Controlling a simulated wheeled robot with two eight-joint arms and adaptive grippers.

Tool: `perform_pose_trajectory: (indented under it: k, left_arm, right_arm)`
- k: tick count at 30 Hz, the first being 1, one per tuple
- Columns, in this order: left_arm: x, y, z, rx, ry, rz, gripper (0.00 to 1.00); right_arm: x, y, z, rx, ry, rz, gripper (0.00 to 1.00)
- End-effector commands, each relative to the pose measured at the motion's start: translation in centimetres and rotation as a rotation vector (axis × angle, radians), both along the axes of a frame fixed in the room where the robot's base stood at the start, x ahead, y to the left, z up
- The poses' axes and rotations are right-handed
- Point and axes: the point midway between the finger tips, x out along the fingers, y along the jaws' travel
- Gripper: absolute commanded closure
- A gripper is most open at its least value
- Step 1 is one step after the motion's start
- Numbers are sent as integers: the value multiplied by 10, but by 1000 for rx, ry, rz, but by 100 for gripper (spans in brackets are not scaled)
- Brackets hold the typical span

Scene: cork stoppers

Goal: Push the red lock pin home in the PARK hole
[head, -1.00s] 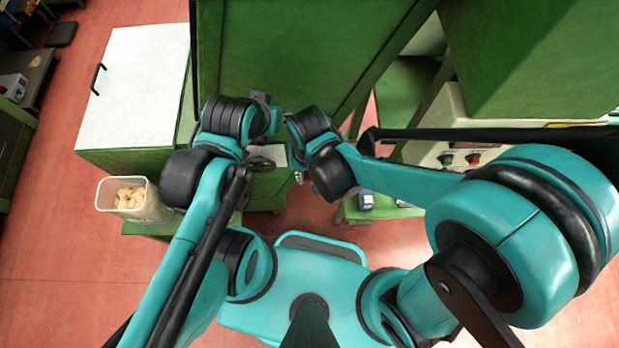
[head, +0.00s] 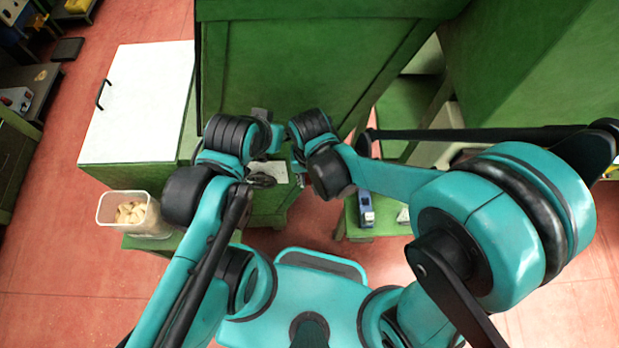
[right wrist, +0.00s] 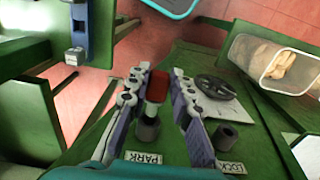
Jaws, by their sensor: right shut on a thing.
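In the right wrist view, the red lock pin (right wrist: 157,85) is upright between the fingers of my right gripper (right wrist: 158,98), which is shut on it.
A dark handwheel (right wrist: 215,87) lies close to the right finger. A clear tub of corks (head: 131,212) stands at the left. A blue device (head: 366,209) stands on a low green shelf at the right. Green machine walls (head: 300,70) rise behind.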

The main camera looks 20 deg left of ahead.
Motion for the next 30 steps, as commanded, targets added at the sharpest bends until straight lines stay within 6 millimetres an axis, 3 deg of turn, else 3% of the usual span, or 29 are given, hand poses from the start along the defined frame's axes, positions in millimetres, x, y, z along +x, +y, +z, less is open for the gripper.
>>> perform_pose_trajectory:
  k: [30]
  left_arm:
    - [0,0,-2,0,0,0,67]
  right_arm:
    - [8,2,0,0,0,0,100]
